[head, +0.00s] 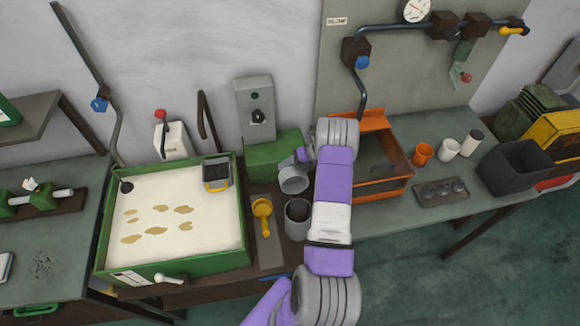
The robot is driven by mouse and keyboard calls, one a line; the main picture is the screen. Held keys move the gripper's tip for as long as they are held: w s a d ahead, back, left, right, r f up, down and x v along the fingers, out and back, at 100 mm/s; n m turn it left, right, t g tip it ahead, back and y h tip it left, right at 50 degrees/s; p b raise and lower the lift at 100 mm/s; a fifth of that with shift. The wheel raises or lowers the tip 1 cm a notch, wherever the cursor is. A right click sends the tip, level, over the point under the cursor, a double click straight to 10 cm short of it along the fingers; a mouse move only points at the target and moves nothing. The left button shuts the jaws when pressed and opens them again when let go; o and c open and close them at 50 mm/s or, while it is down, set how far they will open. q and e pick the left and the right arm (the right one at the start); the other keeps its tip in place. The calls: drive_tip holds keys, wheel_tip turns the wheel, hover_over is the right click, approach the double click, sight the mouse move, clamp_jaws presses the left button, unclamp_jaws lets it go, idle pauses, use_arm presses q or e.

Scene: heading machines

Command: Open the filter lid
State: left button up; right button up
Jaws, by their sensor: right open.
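I cannot single out the filter lid for certain. A green box (272,154) stands below a grey panel (255,112) at the wall, beside my arm. A grey round cup-like part (293,181) is just in front of it, and a grey open cup (298,213) stands nearer. My right arm reaches up from the bottom over the bench. My right gripper (303,157) is open beside the green box, close to the grey round part. Its fingers are small and partly hidden, so I cannot tell whether they touch anything. My left gripper is not in view.
A green-rimmed tray (243,205) of white liquid with tan patches lies left, with a small basket of dark grains (216,174) at its corner. A yellow scoop (263,214) lies beside it. An orange bin (398,170) stands right of my arm.

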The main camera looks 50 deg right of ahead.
drive_tip(key=v, duration=0.7)
drive_tip(key=shift+d+b, duration=0.2)
drive_tip(key=shift+b, duration=0.15)
